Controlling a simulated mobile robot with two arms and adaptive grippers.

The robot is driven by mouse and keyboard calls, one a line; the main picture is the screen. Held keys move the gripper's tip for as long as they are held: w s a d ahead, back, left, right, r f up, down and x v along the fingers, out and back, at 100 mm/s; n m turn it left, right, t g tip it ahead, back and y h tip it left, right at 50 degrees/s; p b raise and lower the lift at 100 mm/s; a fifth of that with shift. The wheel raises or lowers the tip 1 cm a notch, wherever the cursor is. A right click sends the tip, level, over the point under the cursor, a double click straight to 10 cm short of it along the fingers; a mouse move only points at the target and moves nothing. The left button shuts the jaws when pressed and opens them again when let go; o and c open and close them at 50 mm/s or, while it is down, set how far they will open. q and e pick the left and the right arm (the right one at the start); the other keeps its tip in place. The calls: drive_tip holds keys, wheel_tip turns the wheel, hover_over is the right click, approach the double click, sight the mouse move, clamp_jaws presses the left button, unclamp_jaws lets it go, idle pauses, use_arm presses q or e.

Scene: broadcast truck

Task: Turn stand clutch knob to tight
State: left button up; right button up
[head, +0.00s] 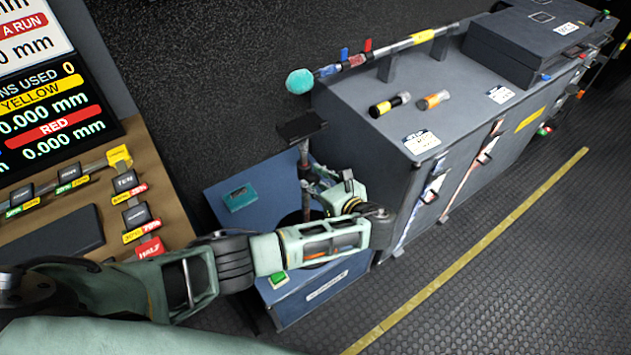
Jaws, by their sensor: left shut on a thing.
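A stand with a dark upright pole (304,153) and a flat black top plate (302,127) rises from a blue case beside the large grey case. My left arm reaches in from the left and bends back at the wrist. My left gripper (314,182) is at the pole, below the top plate, with its fingers shut on the stand clutch knob. The knob is mostly hidden by the fingers, and its setting cannot be read. My right gripper is not in view.
The blue case (215,198) carries a teal block (241,197) and a green button (279,278). The large grey case (345,135) stands close on the right, with a long pole (395,48) on top. A control desk (165,185) is at left. The floor at right is clear.

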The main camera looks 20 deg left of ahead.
use_arm(q)
drive_tip(key=shift+s+a+f+g, duration=0.1)
drive_tip(key=shift+s+f+g, duration=0.1)
drive_tip(key=shift+g, duration=0.1)
drive_tip(key=o, duration=1)
drive_tip(key=shift+s, duration=0.1)
drive_tip(key=shift+r, duration=0.1)
drive_tip(key=shift+d+r, duration=0.15)
drive_tip(key=shift+d, duration=0.2)
drive_tip(key=v, duration=1.1)
drive_tip(key=shift+s, duration=0.2)
